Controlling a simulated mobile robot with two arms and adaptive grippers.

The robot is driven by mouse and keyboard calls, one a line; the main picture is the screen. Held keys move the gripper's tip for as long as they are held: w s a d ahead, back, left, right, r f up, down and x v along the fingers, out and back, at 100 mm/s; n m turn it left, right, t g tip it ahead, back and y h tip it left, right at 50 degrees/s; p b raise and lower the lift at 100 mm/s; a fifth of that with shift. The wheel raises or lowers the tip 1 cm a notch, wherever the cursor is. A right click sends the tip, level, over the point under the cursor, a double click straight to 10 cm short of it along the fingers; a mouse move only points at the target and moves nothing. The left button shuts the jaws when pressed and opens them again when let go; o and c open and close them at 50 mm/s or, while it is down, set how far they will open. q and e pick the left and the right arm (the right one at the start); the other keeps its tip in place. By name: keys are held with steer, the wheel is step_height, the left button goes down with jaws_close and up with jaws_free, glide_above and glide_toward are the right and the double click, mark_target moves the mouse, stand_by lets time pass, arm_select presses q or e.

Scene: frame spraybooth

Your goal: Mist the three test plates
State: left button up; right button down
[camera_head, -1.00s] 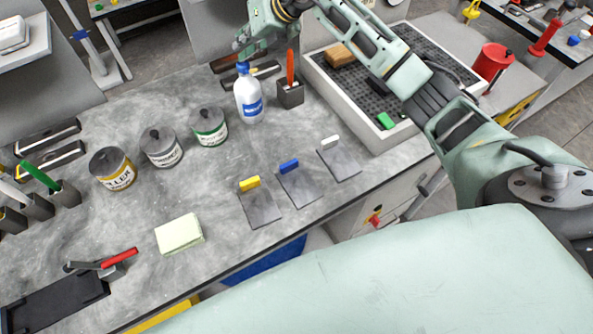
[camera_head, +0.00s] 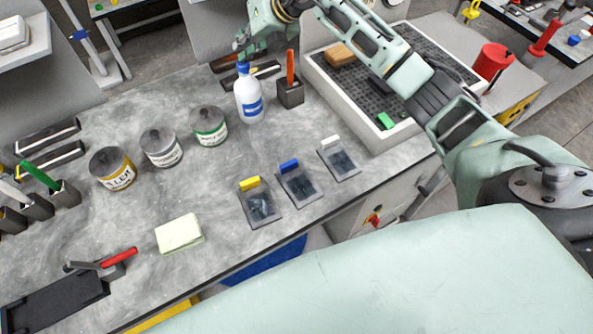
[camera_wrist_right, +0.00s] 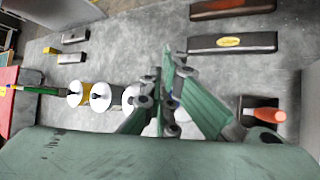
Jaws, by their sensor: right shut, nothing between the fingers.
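Three grey test plates lie in a row near the bench's front edge: one with a yellow tab (camera_head: 260,207), one with a blue tab (camera_head: 300,187) and one with a white tab (camera_head: 342,163). Each shows a dark, mottled, wet-looking patch. A white bottle (camera_head: 249,102) with a blue top and blue label stands upright behind them. My right gripper (camera_head: 242,46) is at the bottle's top, shut with nothing held; whether it touches is unclear. In the right wrist view its fingers (camera_wrist_right: 165,75) hide most of the bottle. My left gripper is out of view.
Three labelled cans (camera_head: 162,147) stand left of the bottle, and a dark holder (camera_head: 291,95) with an orange-handled tool stands right of it. A grated tray (camera_head: 312,70) is at the right. A pale pad (camera_head: 179,233) lies in front of the cans.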

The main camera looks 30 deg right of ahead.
step_height(320, 180, up, 6)
steer(key=p, duration=0.3)
steer(key=shift+p, duration=0.35)
stand_by(0.7)
